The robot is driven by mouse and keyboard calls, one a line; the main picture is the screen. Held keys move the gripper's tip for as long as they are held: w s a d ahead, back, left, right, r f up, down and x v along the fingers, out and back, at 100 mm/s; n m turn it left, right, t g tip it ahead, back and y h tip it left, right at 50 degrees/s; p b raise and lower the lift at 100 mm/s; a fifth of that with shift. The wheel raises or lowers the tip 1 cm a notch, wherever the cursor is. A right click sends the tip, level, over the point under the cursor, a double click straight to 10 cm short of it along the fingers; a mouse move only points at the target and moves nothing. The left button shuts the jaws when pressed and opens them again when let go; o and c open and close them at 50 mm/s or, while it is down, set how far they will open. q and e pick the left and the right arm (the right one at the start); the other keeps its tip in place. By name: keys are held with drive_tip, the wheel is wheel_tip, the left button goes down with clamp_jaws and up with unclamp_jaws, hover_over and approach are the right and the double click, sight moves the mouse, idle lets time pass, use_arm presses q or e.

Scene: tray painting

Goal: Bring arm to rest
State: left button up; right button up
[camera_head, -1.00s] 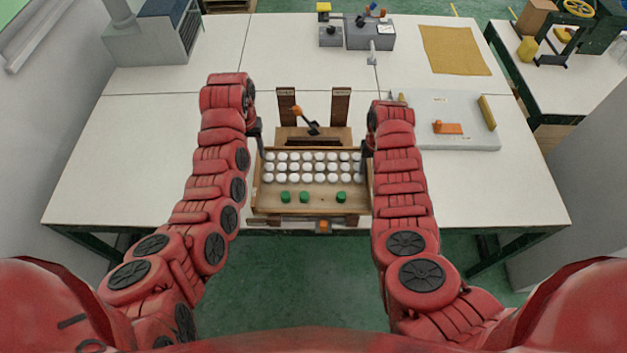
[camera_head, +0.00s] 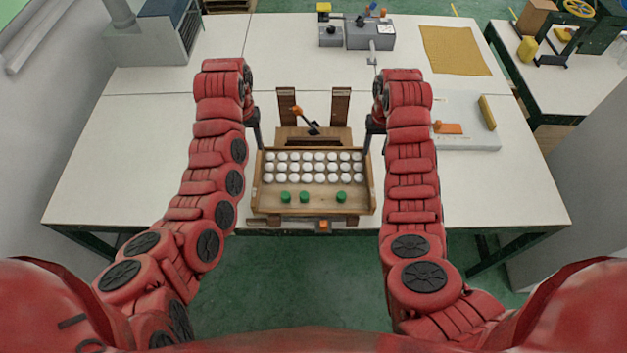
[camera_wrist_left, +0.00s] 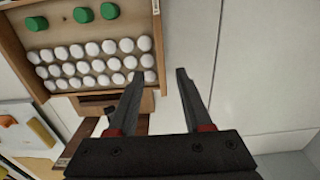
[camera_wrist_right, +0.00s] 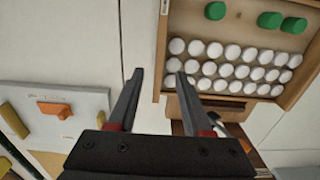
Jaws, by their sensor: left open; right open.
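A wooden tray (camera_head: 258,205) with rows of white round pieces (camera_head: 312,167) and three green pieces (camera_head: 304,197) lies at the middle of the table's near side. My left gripper (camera_head: 259,147) is at the tray's left side. My right gripper (camera_head: 369,148) is at the tray's right side. In the right wrist view its fingers (camera_wrist_right: 158,75) are apart and empty near the tray's wall (camera_wrist_right: 162,45).
Behind the tray is a wooden stand (camera_head: 340,105) with an orange-tipped lever (camera_head: 304,118). A pale board (camera_head: 475,139) with an orange block (camera_head: 447,128) is at right. A grey device (camera_head: 370,32) and a tan cloth (camera_head: 454,49) are at the back.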

drive_tip(key=shift+r, duration=0.95)
